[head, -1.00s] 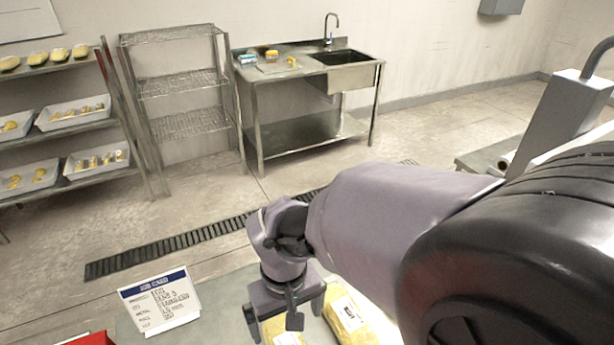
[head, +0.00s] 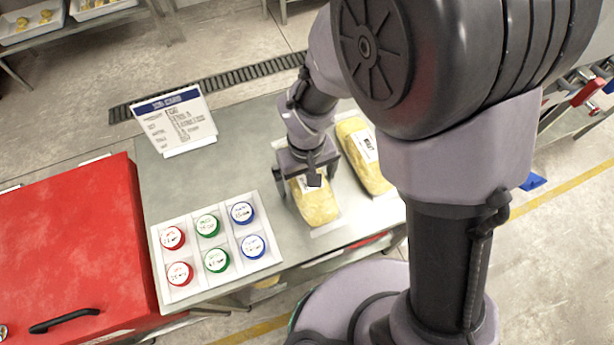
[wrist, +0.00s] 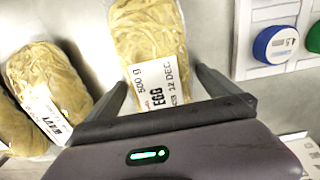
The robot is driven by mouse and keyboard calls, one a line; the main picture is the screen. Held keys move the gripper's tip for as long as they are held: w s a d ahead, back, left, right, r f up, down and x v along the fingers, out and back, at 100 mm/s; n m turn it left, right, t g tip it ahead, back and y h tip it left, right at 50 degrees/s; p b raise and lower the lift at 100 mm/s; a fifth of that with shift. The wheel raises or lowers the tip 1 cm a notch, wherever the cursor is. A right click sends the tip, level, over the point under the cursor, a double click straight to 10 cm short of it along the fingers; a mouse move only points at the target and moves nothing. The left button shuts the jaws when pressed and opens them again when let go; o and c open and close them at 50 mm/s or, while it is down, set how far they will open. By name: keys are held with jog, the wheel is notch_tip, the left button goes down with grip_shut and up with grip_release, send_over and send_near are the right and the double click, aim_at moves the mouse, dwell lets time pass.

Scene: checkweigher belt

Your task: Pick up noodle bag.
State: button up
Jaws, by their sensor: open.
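A clear noodle bag (head: 317,206) with yellow noodles lies on the metal table below my gripper (head: 311,182). In the wrist view this bag (wrist: 150,40) has a white label reading "EGG" and "500 g". A second noodle bag (head: 362,158) lies to its right in the head view. In the wrist view the second bag (wrist: 48,80) is at left, its label seeming to read "WAVY". Part of another bag (wrist: 12,125) shows at the left edge. My gripper (wrist: 163,88) is open, with one finger on each side of the egg bag. Contact cannot be told.
A white tray (head: 233,230) of red, green and blue round lids is left of the bags. A job card (head: 176,121) stands behind it. A red case (head: 70,235) is at far left. Bare table (head: 240,140) lies between card and gripper.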

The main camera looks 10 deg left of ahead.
jog(key=shift+r, duration=0.1)
jog(key=shift+c, duration=0.2)
jog(key=c, duration=2)
jog(key=shift+o, duration=0.2)
jog(key=shift+r, duration=0.1)
